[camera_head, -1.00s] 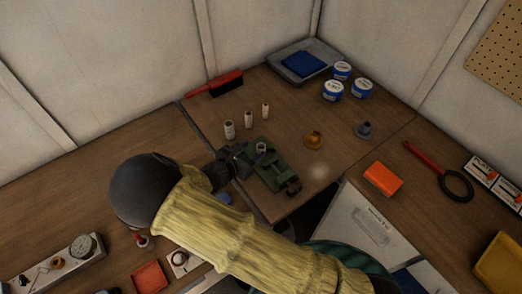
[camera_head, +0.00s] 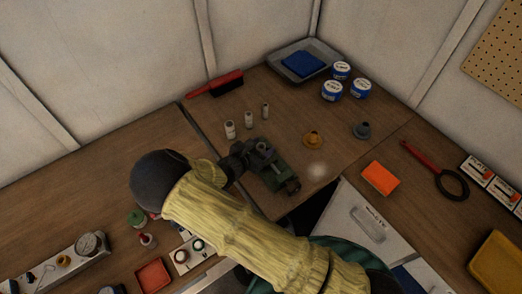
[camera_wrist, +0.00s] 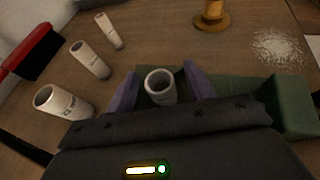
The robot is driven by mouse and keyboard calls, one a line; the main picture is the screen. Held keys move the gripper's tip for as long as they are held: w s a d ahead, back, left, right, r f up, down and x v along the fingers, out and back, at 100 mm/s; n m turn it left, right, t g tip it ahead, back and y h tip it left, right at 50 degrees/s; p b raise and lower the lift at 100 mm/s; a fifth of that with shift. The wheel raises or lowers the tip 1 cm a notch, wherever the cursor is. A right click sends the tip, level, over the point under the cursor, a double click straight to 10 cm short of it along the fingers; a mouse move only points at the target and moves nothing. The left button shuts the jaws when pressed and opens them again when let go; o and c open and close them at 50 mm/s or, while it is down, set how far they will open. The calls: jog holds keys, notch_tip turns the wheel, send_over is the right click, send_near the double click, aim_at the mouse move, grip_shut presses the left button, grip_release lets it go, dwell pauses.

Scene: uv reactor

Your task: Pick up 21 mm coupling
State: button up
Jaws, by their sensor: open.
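A short white, hollow coupling (camera_wrist: 160,90) stands upright at the green vise (camera_wrist: 290,105), between the two purple fingers of my gripper (camera_wrist: 161,76) in the wrist view. The fingers are open on either side of it; I cannot tell whether they touch it. Its lower part is hidden by my gripper's body. In the head view my gripper (camera_head: 258,150) is over the green vise (camera_head: 272,180) and mostly covers the coupling. Several white tubes stand to the left, among them a wide one (camera_wrist: 62,102), a middle one (camera_wrist: 90,60) and a thin one (camera_wrist: 109,31). Their size marks are unreadable.
A red brush (camera_head: 215,84) lies behind the tubes. A brass flanged part (camera_head: 313,140) and a grey one (camera_head: 361,130) stand to the right. White powder (camera_head: 317,170) lies beside the vise. Blue-white tins (camera_head: 332,91) and a grey tray (camera_head: 325,53) are at the back.

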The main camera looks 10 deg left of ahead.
jog(key=c, duration=1)
notch_tip(320, 180, up, 10)
jog(key=shift+b, duration=1.05)
